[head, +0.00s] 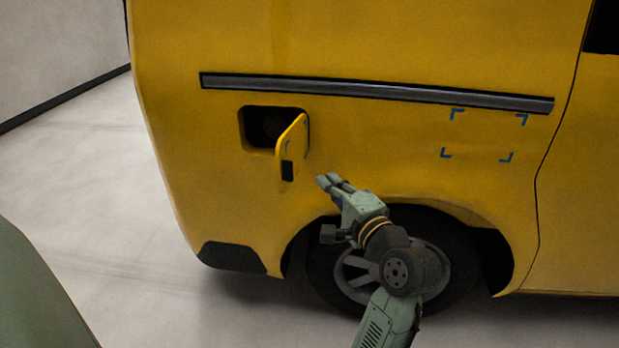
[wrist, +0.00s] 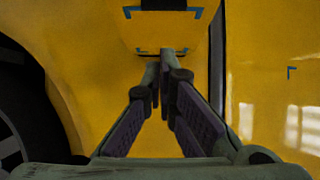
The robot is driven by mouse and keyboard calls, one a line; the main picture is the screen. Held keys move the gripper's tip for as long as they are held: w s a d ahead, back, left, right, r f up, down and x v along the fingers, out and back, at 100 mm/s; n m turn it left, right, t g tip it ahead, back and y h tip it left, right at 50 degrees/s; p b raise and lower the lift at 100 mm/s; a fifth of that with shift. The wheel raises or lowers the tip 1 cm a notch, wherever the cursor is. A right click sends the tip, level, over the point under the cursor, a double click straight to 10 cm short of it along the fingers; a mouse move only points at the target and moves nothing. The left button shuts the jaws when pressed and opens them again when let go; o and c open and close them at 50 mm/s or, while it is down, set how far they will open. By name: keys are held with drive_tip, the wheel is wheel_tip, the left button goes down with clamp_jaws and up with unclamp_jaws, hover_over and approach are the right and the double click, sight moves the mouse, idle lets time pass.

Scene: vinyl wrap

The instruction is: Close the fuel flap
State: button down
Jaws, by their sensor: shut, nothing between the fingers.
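The fuel flap (head: 293,146) is a small yellow door on the van's side. It stands open, swung out from the right edge of the dark fuel recess (head: 258,126). It has blue marks and a dark patch near its lower edge. My gripper (head: 328,180) is to the right of the flap and slightly lower in the head view, apart from it there. Its fingers are shut and empty. In the wrist view the fingertips (wrist: 164,55) meet in front of yellow bodywork with blue corner marks; I cannot tell whether they touch it.
The yellow van (head: 400,150) fills most of the head view. A dark rail (head: 375,90) runs above the recess. Blue corner marks (head: 455,115) are on the panel to the right. The rear wheel (head: 440,265) is behind my arm. Floor (head: 90,200) shows at the left.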

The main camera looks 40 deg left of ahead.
drive_tip(key=shift+s+a+p, duration=0.2)
drive_tip(key=shift+s+a, duration=0.05)
drive_tip(key=shift+a, duration=0.9)
drive_tip(key=shift+s+a+p, duration=0.15)
drive_tip(key=shift+s+a, duration=0.1)
drive_tip(key=shift+a, duration=0.9)
drive_tip(key=shift+s+a, duration=0.1)
drive_tip(key=shift+a, duration=0.05)
